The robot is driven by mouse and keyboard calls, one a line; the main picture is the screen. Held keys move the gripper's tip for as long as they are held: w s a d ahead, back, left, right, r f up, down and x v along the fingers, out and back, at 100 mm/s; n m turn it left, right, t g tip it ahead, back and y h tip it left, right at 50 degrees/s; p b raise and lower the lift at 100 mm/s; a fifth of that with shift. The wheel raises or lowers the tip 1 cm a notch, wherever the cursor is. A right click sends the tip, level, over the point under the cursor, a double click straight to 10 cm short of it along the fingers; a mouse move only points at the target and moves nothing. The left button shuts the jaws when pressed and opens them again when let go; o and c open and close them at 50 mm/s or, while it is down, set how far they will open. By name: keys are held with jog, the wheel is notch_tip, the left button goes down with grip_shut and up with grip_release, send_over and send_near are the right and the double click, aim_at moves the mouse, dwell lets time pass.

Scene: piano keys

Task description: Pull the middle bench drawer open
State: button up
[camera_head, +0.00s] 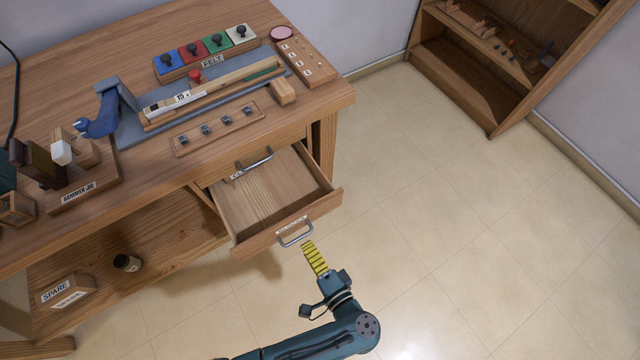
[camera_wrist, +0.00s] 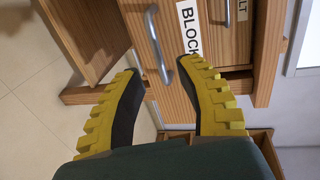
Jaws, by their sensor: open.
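The middle bench drawer (camera_head: 265,200) is pulled well out, and its empty wooden inside shows in the head view. Its front carries a metal bar handle (camera_head: 295,234) and a label that reads BLOCK in the wrist view (camera_wrist: 188,30). My gripper (camera_head: 308,244) is just off the front, close to the handle's right end. In the wrist view my gripper (camera_wrist: 160,68) is open, with its yellow ribbed fingers apart. The handle (camera_wrist: 158,45) shows beyond and partly between the fingertips; the fingers do not grip it. Whether they touch it is unclear.
Above the open drawer is another drawer handle (camera_head: 254,160) with a partly hidden label. The bench top (camera_head: 60,100) holds felt blocks, a clamp and trays. A low shelf (camera_head: 150,235) holds a jar and a SPARE box. The floor (camera_head: 470,220) to the right is clear.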

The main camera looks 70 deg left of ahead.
jog(key=v, duration=0.7)
dwell(0.3)
